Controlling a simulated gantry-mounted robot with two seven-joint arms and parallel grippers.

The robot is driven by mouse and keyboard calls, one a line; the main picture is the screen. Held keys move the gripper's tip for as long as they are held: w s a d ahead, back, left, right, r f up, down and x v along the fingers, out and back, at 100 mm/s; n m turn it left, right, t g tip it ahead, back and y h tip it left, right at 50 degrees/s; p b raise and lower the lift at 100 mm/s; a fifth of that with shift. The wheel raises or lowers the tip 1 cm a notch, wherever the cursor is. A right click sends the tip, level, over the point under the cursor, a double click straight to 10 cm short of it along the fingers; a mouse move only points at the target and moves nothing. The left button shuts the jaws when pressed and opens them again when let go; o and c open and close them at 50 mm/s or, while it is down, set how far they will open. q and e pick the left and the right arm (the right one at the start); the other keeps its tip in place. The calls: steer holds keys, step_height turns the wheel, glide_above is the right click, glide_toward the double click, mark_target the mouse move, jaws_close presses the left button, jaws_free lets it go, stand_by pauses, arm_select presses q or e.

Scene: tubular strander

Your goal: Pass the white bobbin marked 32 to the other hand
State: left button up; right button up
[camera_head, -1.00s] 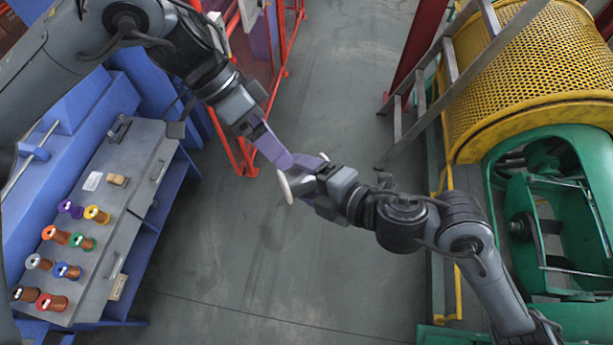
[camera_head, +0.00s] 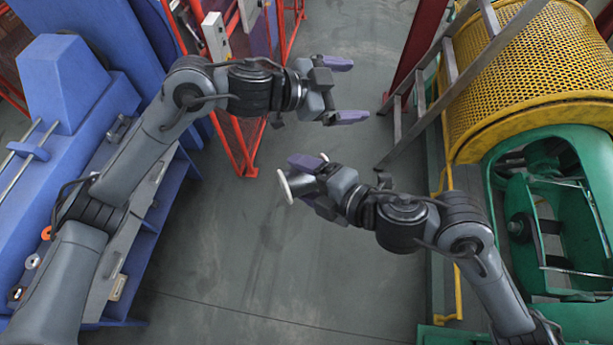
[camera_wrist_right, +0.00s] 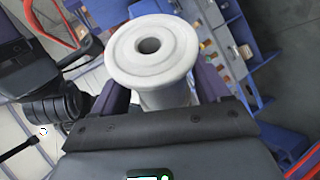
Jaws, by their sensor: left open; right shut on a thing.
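The white bobbin (camera_head: 285,187) is between the fingers of my right gripper (camera_head: 305,180), over the open floor. In the right wrist view the bobbin (camera_wrist_right: 153,50) shows its round white flange with a dark centre hole facing up toward the camera. The purple fingers grip its body below that flange. No number 32 can be read on it. My left gripper (camera_head: 348,90) is open and empty, with its purple fingers spread wide. It is above and right of the bobbin in the head view and apart from it.
A grey bench top (camera_head: 112,260) on a blue machine lies at left, mostly behind my left arm, with a few small bobbins (camera_head: 33,262) showing. A yellow mesh guard (camera_head: 525,75), a ladder (camera_head: 440,95) and green machinery (camera_head: 560,215) stand at right. The floor between is clear.

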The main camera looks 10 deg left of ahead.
steer(key=shift+r, duration=0.1)
arm_select(q)
steer(key=w+a+f+n+t+y, duration=0.55)
steer(key=a+f, duration=0.35)
steer(key=a, duration=0.3)
steer(key=s+a+f+n+g+y, duration=0.3)
steer(key=s+a+f+y, duration=0.15)
steer(key=a+f, duration=0.65)
steer(key=s+a+f+n+g+y, duration=0.1)
steer(key=s+f+n+g+y, duration=0.1)
steer(key=s+f, duration=0.75)
steer(key=s+d+f+n+g, duration=0.1)
steer(key=s+g, duration=0.1)
steer(key=s, duration=0.9)
steer(key=s+d+n+g, duration=0.1)
steer(key=s+n+g, duration=0.1)
steer(key=s, duration=1)
steer(key=shift+s+d+f+h, duration=0.3)
steer(key=shift+f, duration=0.1)
